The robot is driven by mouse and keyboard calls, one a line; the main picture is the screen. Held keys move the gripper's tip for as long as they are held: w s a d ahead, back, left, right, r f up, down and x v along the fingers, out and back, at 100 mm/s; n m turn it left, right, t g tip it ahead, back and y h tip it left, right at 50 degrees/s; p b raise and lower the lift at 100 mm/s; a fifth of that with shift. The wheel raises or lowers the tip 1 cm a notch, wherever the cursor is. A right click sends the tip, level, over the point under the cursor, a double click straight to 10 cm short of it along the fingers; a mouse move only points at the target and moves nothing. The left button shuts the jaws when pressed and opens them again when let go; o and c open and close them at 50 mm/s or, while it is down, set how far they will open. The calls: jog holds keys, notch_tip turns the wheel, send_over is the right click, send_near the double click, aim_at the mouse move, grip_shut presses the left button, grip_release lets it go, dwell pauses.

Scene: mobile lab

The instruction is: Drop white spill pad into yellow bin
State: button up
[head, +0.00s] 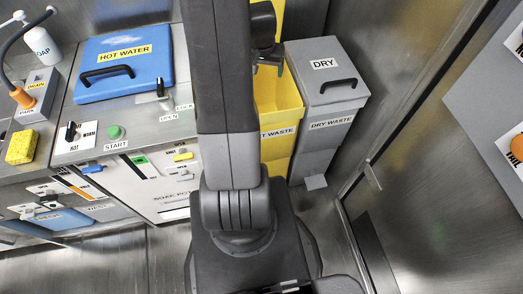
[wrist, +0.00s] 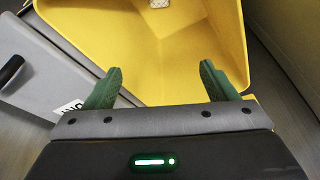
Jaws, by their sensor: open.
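The yellow bin (head: 283,92) stands open behind my arm, with "WASTE" readable on its front. Its bare yellow inside (wrist: 185,65) fills most of the wrist view. A small pale, textured pad (wrist: 160,4), apparently the white spill pad, lies inside the bin at the top edge of the wrist view, partly cut off. My gripper (wrist: 158,85) is open above the bin's mouth, its two green fingers wide apart with nothing between them. In the head view my gripper (head: 272,62) is partly hidden by my arm.
The grey dry waste bin (head: 327,78) stands close on the right, its lid shut. On the left is a counter with the blue hot water lid (head: 122,62), a yellow sponge (head: 21,147) and a soap bottle (head: 38,42). A metal wall (head: 420,130) bounds the right.

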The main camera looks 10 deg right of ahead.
jog(key=p+v, duration=0.1)
jog(key=v, duration=0.9)
jog(key=shift+w+f, duration=0.1)
jog(key=x, duration=1.1)
jog(key=shift+w, duration=0.25)
jog(key=shift+d, duration=0.15)
